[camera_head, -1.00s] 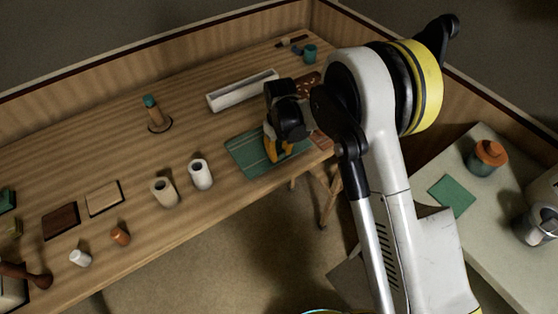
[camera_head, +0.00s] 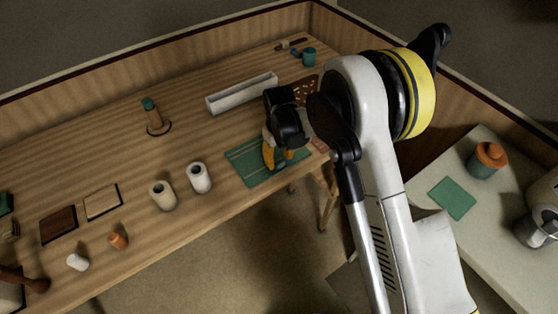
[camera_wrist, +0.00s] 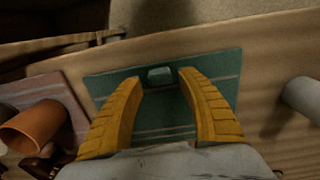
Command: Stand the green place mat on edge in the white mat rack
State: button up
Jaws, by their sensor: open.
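The green place mat (camera_head: 246,160) lies flat on the wooden table near its front edge, with pale stripes across it. In the wrist view the mat (camera_wrist: 165,117) spreads under my fingers, with a small raised green block (camera_wrist: 160,76) near its edge. My gripper (camera_head: 275,163) is over the mat, pointing down. Its yellow fingers (camera_wrist: 157,90) are apart, one on each side of the block, with nothing held. I cannot tell whether they touch the mat. The white mat rack (camera_head: 242,94), a long narrow trough, stands behind the mat and looks empty.
Two white cylinders (camera_head: 200,178) (camera_head: 163,195) stand left of the mat. An orange cup (camera_wrist: 37,127) lies close by in the wrist view. A teal-topped bottle (camera_head: 153,116) stands further back. Bare table lies between rack and bottle. A side counter (camera_head: 500,245) is at right.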

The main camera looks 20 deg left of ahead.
notch_tip(320, 180, up, 9)
jog(key=p, duration=0.3)
jog(key=shift+a, duration=0.35)
jog(key=shift+d, duration=0.1)
jog(key=s+d+r+m+t+y, duration=0.1)
jog(key=s+d+r+m+t, duration=0.15)
jog(key=d+r, duration=0.8)
jog(key=s+d+r+m+t, duration=0.1)
jog(key=s+d+r+m, duration=0.15)
jog(key=d+r, duration=0.8)
jog(key=s+d+r+m+t, duration=0.1)
jog(key=s+d+m+t, duration=0.1)
jog(key=s+d, duration=0.5)
jog(key=s+d+r+m+t+h, duration=0.1)
jog(key=s+d+m, duration=0.2)
jog(key=s+d, duration=0.4)
jog(key=shift+s+d+r+t, duration=0.15)
jog(key=shift+s+r+t, duration=0.2)
jog(key=shift+s, duration=0.3)
